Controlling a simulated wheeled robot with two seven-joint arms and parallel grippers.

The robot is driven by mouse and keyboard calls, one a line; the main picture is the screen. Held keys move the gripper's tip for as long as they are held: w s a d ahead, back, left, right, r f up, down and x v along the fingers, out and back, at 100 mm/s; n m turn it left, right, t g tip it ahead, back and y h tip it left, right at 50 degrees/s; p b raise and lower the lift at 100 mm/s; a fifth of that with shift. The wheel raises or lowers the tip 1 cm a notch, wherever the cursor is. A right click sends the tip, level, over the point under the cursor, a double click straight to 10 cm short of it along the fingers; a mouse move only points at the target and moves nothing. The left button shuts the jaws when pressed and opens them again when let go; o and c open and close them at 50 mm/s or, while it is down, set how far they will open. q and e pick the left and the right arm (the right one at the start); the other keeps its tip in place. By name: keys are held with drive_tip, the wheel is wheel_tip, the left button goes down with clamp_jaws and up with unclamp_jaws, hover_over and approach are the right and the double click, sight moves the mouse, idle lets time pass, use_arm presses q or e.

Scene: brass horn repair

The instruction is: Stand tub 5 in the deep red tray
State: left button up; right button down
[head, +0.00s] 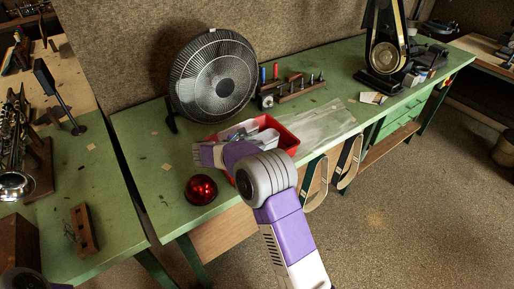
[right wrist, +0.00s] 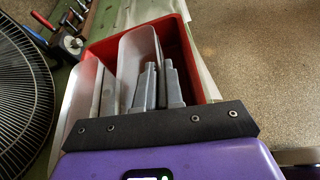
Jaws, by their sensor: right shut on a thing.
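The deep red tray (head: 288,139) stands on the green bench, partly hidden behind my right arm; in the right wrist view its red wall (right wrist: 186,45) shows clearly. A whitish tub (right wrist: 137,50) is inside the tray's outline, with its right wall between the fingers of my right gripper (right wrist: 158,68). The gripper is shut on this tub. Another translucent tub (right wrist: 82,88) is at its left in the tray. I can read no number on either, and cannot tell whether the held tub touches the tray floor. My left gripper is not in view.
A black fan (head: 217,75) stands behind the tray. A shiny red dome (head: 201,189) sits in front at left. A tool rack (head: 297,88) is behind at right, and a grey sheet (head: 322,122) lies right of the tray.

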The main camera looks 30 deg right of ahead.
drive_tip(key=shift+r, duration=0.1)
drive_tip(key=c, duration=1.7)
unclamp_jaws()
drive_tip(key=o, duration=0.4)
drive_tip(key=shift+a, duration=0.1)
drive_tip(key=p+v, duration=0.2)
drive_tip(key=v, duration=1)
